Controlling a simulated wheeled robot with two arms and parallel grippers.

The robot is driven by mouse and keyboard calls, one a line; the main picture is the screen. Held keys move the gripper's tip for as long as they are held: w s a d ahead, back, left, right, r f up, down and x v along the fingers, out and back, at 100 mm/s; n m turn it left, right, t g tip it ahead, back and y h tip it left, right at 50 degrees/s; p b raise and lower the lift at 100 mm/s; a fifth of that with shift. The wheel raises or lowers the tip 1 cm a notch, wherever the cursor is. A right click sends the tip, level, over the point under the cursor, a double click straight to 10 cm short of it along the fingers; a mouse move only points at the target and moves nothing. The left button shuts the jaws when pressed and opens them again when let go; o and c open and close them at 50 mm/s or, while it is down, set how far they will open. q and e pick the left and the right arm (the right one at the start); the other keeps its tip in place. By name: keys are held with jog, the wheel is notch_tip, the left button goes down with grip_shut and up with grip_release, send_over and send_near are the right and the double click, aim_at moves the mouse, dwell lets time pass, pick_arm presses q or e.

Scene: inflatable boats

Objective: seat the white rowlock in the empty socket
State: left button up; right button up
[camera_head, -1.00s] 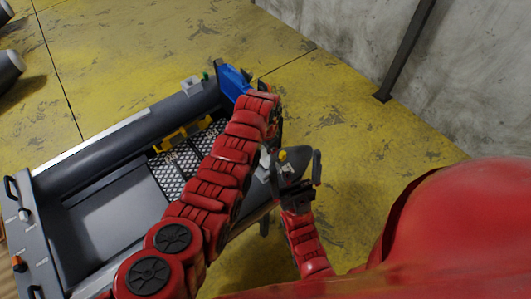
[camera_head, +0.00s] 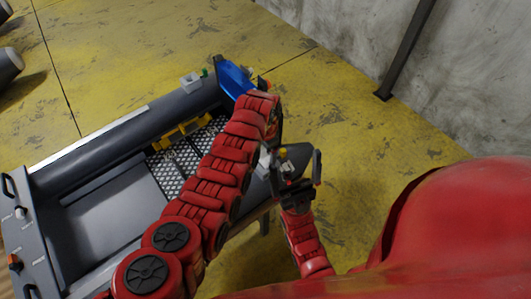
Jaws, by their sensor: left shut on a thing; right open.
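My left arm reaches across the boat from the lower left. Its gripper (camera_head: 276,127) is mostly hidden behind its own wrist, near the blue end piece (camera_head: 234,78). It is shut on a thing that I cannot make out. A pale piece (camera_head: 265,159) shows just below it by the near tube; I cannot tell whether it is the white rowlock or a fitting. A pale grey block (camera_head: 190,82) sits on the far tube. The empty socket cannot be made out.
The grey boat (camera_head: 130,140) has a mesh floor and a yellow part (camera_head: 183,131) inside. A green piece (camera_head: 205,72) stands beside the grey block. A concrete wall (camera_head: 330,35) and dark post (camera_head: 405,50) are at the right. The yellow floor is clear beyond the boat.

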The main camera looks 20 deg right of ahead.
pick_arm(q)
jog(key=shift+f, duration=0.25)
jog(key=o, duration=1.2)
jog(key=shift+o, duration=0.2)
jog(key=shift+w+d+r+b, duration=0.1)
jog(key=shift+r+b, duration=0.25)
jog(key=shift+r, duration=0.2)
notch_tip(320, 180, up, 16)
jog(key=p, duration=0.1)
jog(key=shift+r, duration=0.15)
jog(key=shift+s, duration=0.2)
